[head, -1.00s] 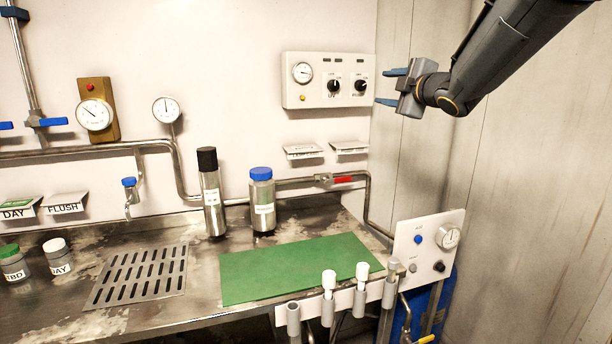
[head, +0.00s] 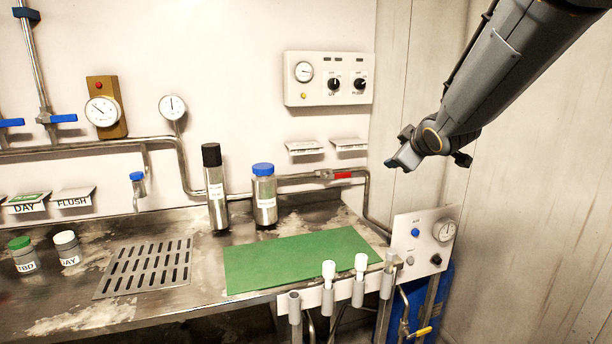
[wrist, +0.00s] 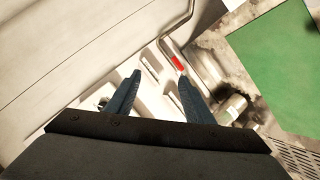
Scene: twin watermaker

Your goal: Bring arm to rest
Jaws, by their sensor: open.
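My gripper (head: 396,162) hangs in the air at the upper right in the head view, in front of the corner of the walls and to the right of the wall panel. It points down and to the left, clear of the bench. In the wrist view its two blue fingers (wrist: 154,95) stand apart with nothing between them. The red-handled pipe valve (wrist: 178,62) shows beyond the fingertips.
Below lies a steel bench with a green mat (head: 300,262), a drain grate (head: 145,268), a black-capped bottle (head: 215,190) and a blue-capped jar (head: 264,195). A control panel (head: 328,78) is on the wall. A gauge panel (head: 425,238) stands at the bench's right end.

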